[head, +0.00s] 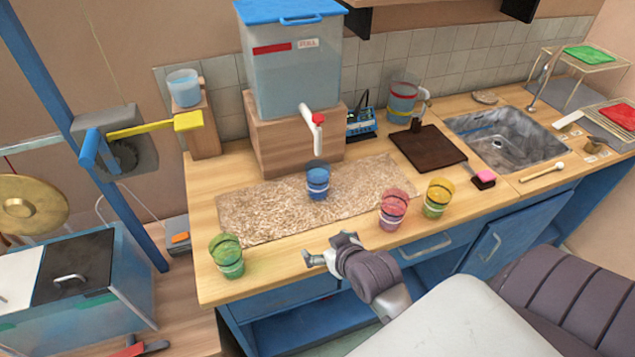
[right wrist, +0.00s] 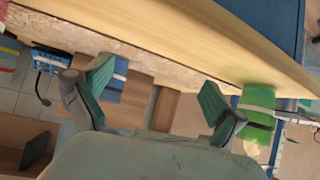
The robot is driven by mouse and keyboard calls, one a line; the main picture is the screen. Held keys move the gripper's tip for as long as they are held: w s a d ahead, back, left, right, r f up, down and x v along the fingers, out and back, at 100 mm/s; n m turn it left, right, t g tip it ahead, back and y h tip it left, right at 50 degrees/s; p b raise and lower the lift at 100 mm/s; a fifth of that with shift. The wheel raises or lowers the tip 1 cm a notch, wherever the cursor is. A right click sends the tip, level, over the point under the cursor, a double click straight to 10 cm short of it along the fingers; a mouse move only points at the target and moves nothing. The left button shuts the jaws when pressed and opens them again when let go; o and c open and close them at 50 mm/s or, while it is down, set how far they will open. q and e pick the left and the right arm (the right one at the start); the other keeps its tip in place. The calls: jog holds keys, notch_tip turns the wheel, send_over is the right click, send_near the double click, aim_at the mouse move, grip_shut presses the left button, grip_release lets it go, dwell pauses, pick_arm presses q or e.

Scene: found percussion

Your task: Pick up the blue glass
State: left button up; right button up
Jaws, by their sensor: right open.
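The blue glass (head: 318,183) stands upright on a mottled beige mat (head: 262,212), below the red-and-white tap of a clear tank. My right gripper (head: 325,250) is open and empty near the counter's front edge, in front of the glass and apart from it. In the right wrist view, the picture is turned over, and my right gripper's teal finger pads (right wrist: 156,94) are spread wide. The blue glass (right wrist: 118,82) shows there partly hidden behind the left-hand finger, and a green glass (right wrist: 258,112) shows beyond the other finger. My left gripper is not in view.
A green glass (head: 227,255) stands at the counter's left front. A pink glass (head: 393,208) and a yellow glass (head: 438,197) stand right of the mat. The tank (head: 290,75) sits on a wooden block (head: 297,150) behind. A dark board (head: 427,148) and sink (head: 507,140) lie right.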

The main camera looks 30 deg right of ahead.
aim_at(321, 180)
jog(key=w+d+r+m+t+h, duration=0.2)
jog(key=w+d+r+t, duration=0.2)
jog(key=w+d+r, duration=0.25)
jog(key=shift+h, duration=0.3)
jog(key=x, duration=0.4)
jog(key=f+p+x, duration=0.1)
jog(key=x, duration=0.2)
jog(key=shift+s+d, duration=0.1)
jog(key=shift+d, duration=0.1)
jog(key=shift+w, duration=0.4)
jog(key=shift+w+d+p, duration=0.15)
jog(key=shift+w+p, duration=0.2)
jog(key=shift+p, duration=0.1)
jog(key=x, duration=0.3)
jog(key=shift+w+d+f+p, duration=0.1)
jog(key=shift+w+f+p, duration=0.1)
jog(key=shift+p, duration=0.2)
jog(key=shift+w+d+f, duration=0.15)
jog(key=shift+w, duration=0.25)
jog(key=shift+s, duration=0.1)
jog(key=shift+c, duration=0.9)
jog(key=c, duration=1.3)
jog(key=shift+c, duration=0.6)
